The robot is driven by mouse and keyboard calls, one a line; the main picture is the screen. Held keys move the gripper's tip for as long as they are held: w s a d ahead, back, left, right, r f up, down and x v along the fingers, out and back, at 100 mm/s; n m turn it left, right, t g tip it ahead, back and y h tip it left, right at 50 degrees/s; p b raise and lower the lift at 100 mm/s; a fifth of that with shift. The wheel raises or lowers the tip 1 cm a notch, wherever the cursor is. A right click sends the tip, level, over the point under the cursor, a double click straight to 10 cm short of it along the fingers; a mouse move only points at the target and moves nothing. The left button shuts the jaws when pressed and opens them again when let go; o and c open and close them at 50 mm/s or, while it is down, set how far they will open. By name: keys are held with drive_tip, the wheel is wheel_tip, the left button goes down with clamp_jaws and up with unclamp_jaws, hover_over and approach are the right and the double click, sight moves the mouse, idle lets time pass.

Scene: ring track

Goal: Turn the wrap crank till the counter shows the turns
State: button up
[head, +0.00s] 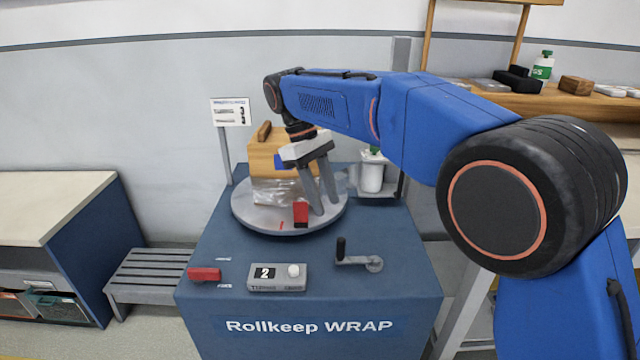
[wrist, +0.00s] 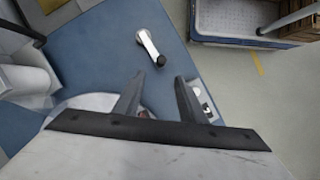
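The wrap crank (head: 372,263) is a grey arm with an upright black knob, lying flat on the blue wrap station. In the wrist view the crank (wrist: 149,44) and its black knob lie beyond my fingertips. The counter (head: 266,274) is a grey box at the station's front, showing 2, with a white button. My gripper (head: 326,208) hangs over the turntable, behind and left of the crank, apart from the knob. In the wrist view its fingers (wrist: 160,88) are spread with nothing held between them. The counter shows only partly there, beside the right finger.
A brown box (head: 268,160) with clear film around its lower part stands on the round turntable (head: 250,218). A red piece (head: 301,213) is near the turntable's front; another (head: 204,273) lies left of the counter. A sign (head: 231,112) stands back left.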

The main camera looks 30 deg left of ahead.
drive_tip(key=shift+v, duration=1.8)
drive_tip(key=w+d+r+m+y, duration=0.1)
drive_tip(key=w+d+r+m, duration=0.1)
drive_tip(key=d, duration=0.8)
drive_tip(key=w+d+r+m+y, duration=0.1)
drive_tip(key=w+d+r+m, duration=0.1)
drive_tip(key=d, duration=0.7)
drive_tip(key=w+d+r+m+y, duration=0.1)
drive_tip(key=w+d+r+m, duration=0.15)
drive_tip(key=d, duration=0.75)
drive_tip(key=s+d+f+m+t+y, duration=0.1)
drive_tip(key=s+d, duration=0.1)
drive_tip(key=d, duration=0.7)
drive_tip(key=s+d+f+m+t, duration=0.1)
drive_tip(key=s+d+m, duration=0.15)
drive_tip(key=d, duration=0.55)
drive_tip(key=s+d+f+m+t, duration=0.1)
drive_tip(key=s+d+f+m, duration=0.2)
drive_tip(key=s+d+f, duration=0.3)
drive_tip(key=s+d+f+m+t, duration=0.2)
drive_tip(key=s+d+f, duration=0.5)
drive_tip(key=s+d, duration=0.4)
drive_tip(key=shift+s+d+f+m, duration=0.3)
drive_tip(key=shift+s+m, duration=0.1)
drive_tip(key=shift+m, duration=0.5)
